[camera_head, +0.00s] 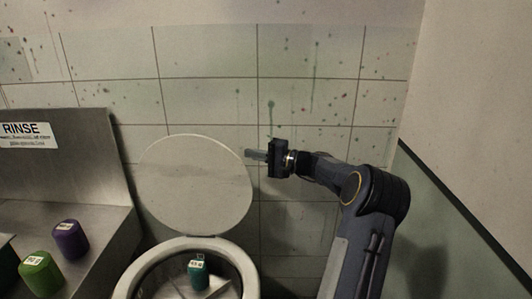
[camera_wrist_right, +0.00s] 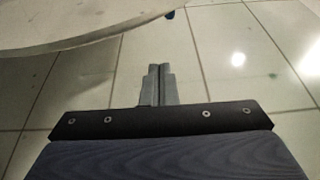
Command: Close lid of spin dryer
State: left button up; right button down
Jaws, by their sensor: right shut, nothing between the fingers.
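The spin dryer (camera_head: 122,287) stands low in the middle of the head view, its round opening facing up. Its pale round lid (camera_head: 195,185) is raised, standing upright at the back against the tiled wall. A teal container with a white label (camera_head: 198,275) shows inside the drum. My right gripper (camera_head: 250,155) is shut and empty, at the upper right edge of the lid; I cannot tell whether it touches. In the right wrist view the shut fingers (camera_wrist_right: 158,84) point ahead, and the lid's pale edge (camera_wrist_right: 60,30) spans the upper left. My left gripper is not in view.
A steel rinse counter (camera_head: 100,225) stands at the left with a sign (camera_head: 28,134). A purple container (camera_head: 70,240) and a green container (camera_head: 40,274) stand on it. The tiled wall (camera_head: 205,60) is behind. Right of the dryer there is free room around my arm.

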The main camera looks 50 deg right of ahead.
jog(key=a, duration=0.1)
jog(key=a+p, duration=0.1)
jog(key=a, duration=0.2)
jog(key=shift+w+a+p, duration=0.15)
jog(key=shift+w+p, duration=0.1)
jog(key=shift+p, duration=0.15)
